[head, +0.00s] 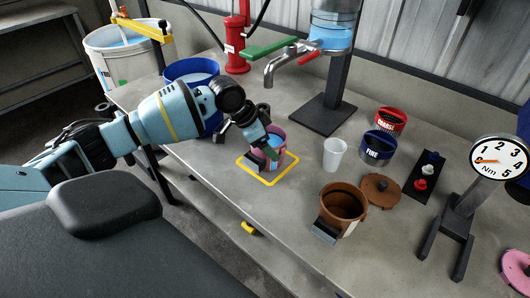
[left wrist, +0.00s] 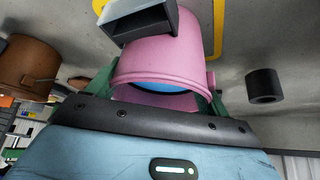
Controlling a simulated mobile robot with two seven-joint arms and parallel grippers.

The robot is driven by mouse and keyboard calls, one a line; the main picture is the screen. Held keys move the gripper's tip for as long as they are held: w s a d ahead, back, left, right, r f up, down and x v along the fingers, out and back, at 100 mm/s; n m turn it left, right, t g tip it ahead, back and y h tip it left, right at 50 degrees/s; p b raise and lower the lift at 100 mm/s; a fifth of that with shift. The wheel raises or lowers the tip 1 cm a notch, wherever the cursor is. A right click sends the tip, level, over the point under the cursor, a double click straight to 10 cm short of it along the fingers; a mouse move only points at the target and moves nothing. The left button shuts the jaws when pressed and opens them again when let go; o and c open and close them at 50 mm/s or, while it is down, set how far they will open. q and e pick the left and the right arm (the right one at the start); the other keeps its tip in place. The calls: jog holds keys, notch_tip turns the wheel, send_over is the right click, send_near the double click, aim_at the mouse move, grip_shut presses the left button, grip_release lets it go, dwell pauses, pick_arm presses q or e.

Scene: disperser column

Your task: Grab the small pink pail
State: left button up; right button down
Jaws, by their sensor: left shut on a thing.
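The small pink pail (head: 281,159) stands on the worktop inside a yellow square outline (head: 243,167), with something blue inside it. My left gripper (head: 271,152) reaches down to it from the left and is shut on it, hiding part of its rim. In the left wrist view the pink pail (left wrist: 165,65) fills the upper middle, between the green fingers on its two sides. A dark grey block shows in front of its wall there. My right gripper is not in view.
A blue bucket (head: 190,70) stands behind my left arm. A white cup (head: 334,154), a brown pot (head: 343,203) with its lid (head: 381,190) beside it, and a dial gauge (head: 497,158) stand to the right. A tap (head: 284,65) is behind. Bare worktop lies between pail and cup.

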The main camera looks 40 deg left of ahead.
pick_arm(q)
jog(key=shift+r, duration=0.15)
jog(key=shift+r, duration=0.3)
jog(key=s+d+r, duration=0.2)
jog(key=s+d, duration=0.2)
jog(key=s, duration=0.3)
jog(key=s+d+r, duration=0.2)
jog(key=s+d, duration=0.2)
jog(key=s, duration=0.2)
jog(key=shift+s+p, duration=0.35)
jog(key=shift+s, duration=0.05)
jog(key=shift+d+r, duration=0.1)
